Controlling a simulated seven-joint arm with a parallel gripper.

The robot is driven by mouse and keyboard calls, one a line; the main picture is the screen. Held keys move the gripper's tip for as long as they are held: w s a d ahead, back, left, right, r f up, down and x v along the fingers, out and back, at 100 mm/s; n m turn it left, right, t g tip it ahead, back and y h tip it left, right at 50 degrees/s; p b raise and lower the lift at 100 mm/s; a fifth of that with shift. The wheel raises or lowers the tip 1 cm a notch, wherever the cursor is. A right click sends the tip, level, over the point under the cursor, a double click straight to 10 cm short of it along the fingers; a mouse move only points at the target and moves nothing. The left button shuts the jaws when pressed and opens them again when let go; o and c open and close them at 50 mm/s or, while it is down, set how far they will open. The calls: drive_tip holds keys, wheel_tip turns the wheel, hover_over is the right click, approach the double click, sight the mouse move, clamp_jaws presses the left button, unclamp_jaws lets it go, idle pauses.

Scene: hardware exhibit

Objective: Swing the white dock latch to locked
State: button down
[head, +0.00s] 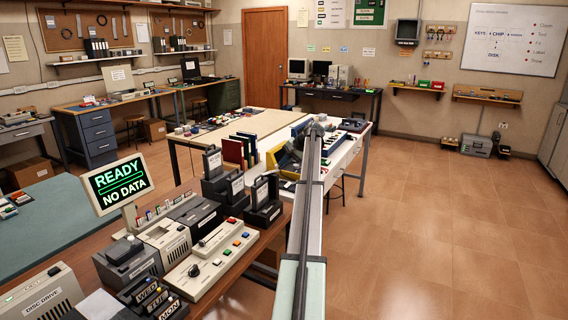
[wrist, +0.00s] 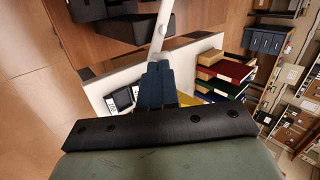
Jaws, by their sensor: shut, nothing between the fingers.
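My gripper (wrist: 157,68) shows in the wrist view with its dark blue fingers together and nothing between them. In the head view my arm reaches away over the benches and its far end hides the fingers. A pale bar (wrist: 161,28) runs up from near the fingertips in the wrist view; I cannot tell whether it is the white dock latch or whether it touches the fingers. In the head view a beige console (head: 212,256) with coloured buttons carries a pale raised bar (head: 215,236). I cannot tell the latch's position.
Black holders (head: 262,205) and a READY / NO DATA sign (head: 118,185) stand on the near brown desk. Upright books (head: 238,150) stand on the pale table beyond; coloured books (wrist: 222,72) are close right of the fingers in the wrist view. Open floor (head: 430,230) lies to the right.

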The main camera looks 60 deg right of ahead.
drive_tip(key=shift+w+d, duration=0.35)
drive_tip(key=shift+a, duration=0.15)
drive_tip(key=shift+w+a, duration=0.45)
drive_tip(key=shift+a, duration=0.2)
idle(0.4)
drive_tip(key=s+d+r, duration=0.5)
drive_tip(key=s+r, duration=0.3)
drive_tip(key=s, duration=0.1)
drive_tip(key=shift+s+r, duration=0.2)
drive_tip(key=shift+r, duration=0.1)
idle(0.4)
